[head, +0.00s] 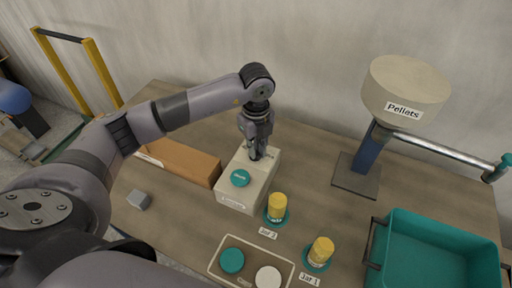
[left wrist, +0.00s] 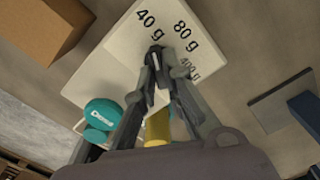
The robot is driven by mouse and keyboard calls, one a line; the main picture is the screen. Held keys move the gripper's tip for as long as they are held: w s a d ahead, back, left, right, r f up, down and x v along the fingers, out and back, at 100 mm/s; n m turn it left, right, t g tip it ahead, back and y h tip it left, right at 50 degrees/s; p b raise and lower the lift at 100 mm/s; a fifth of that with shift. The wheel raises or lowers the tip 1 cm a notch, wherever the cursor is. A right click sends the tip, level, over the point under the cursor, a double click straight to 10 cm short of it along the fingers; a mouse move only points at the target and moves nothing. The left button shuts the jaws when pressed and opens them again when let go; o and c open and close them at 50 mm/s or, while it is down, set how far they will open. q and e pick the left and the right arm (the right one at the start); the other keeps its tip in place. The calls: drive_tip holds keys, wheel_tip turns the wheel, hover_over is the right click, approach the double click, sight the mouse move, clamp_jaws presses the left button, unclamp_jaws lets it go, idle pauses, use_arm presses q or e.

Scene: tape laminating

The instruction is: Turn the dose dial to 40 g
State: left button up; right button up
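The dosing box (head: 232,196) is pale, with a teal button (head: 240,178) on its top; it also shows in the left wrist view (left wrist: 112,44). The top carries the marks 40 g, 80 g and a partly hidden one that looks like 400 g. A small dark dial (left wrist: 155,52) with a pale mark sits among these marks, partly covered by fingers. My left gripper (head: 257,155) points down at the box top. In the left wrist view its fingertips (left wrist: 161,72) are at the dial, with a gap between the fingers; a firm grip cannot be told. My right gripper is not in view.
A pellet hopper (head: 405,88) on a blue post stands right of the box. Yellow-topped jars (head: 278,206) (head: 320,251), a tray with discs (head: 249,271) and a teal bin (head: 437,256) lie in front and right. A brown box (head: 180,162) and a grey block (head: 139,200) are left.

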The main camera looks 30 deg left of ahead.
use_arm(q)
drive_tip(key=o, duration=0.5)
drive_tip(key=shift+c, duration=0.2)
wheel_tip(320, 180, up, 12)
idle(0.4)
idle(0.4)
